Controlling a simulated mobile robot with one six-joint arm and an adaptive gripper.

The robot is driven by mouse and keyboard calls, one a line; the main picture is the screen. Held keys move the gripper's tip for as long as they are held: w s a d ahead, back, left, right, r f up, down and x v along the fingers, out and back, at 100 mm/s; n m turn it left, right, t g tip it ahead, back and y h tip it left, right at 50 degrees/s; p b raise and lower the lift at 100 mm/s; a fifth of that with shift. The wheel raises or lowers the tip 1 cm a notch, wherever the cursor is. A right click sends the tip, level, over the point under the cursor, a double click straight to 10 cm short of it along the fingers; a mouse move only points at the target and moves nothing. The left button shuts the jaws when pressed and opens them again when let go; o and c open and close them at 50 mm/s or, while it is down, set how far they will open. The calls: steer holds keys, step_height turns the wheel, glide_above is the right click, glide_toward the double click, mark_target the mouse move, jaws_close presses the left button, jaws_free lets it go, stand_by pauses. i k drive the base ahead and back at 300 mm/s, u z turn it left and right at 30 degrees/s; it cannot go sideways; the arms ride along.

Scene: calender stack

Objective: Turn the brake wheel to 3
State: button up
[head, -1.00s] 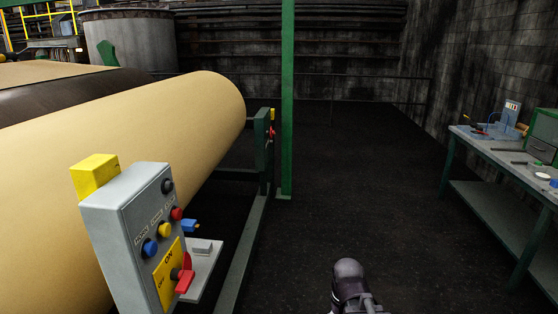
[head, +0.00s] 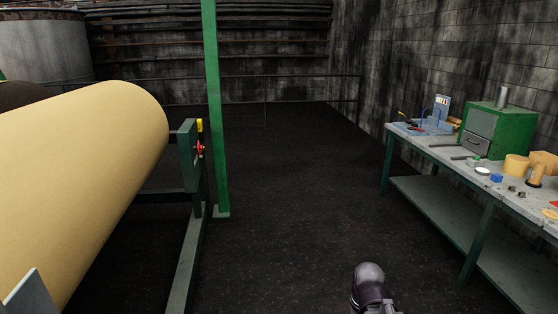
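A small red part (head: 200,148), possibly the brake wheel, sits on the green stand at the end of the big tan roll (head: 90,170). A yellow piece (head: 200,126) is just above it. They are too small and far off to read any number or setting. A dark rounded part of my arm (head: 370,285) shows at the bottom, right of centre, well apart from the stand. My gripper's fingers are not in view.
A green post (head: 215,110) stands just right of the roll stand (head: 188,160). A workbench (head: 440,150) with a green cabinet (head: 495,128) and tools runs along the right wall. Dark floor (head: 290,210) lies clear between them. A grey panel edge (head: 30,298) shows at bottom left.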

mark_target(200, 146)
steer(key=z, duration=0.15)
steer(key=i, duration=2.4)
steer(key=u, duration=0.95)
steer(key=i, duration=1.05)
steer(key=u, duration=0.55)
steer(key=k, duration=0.65)
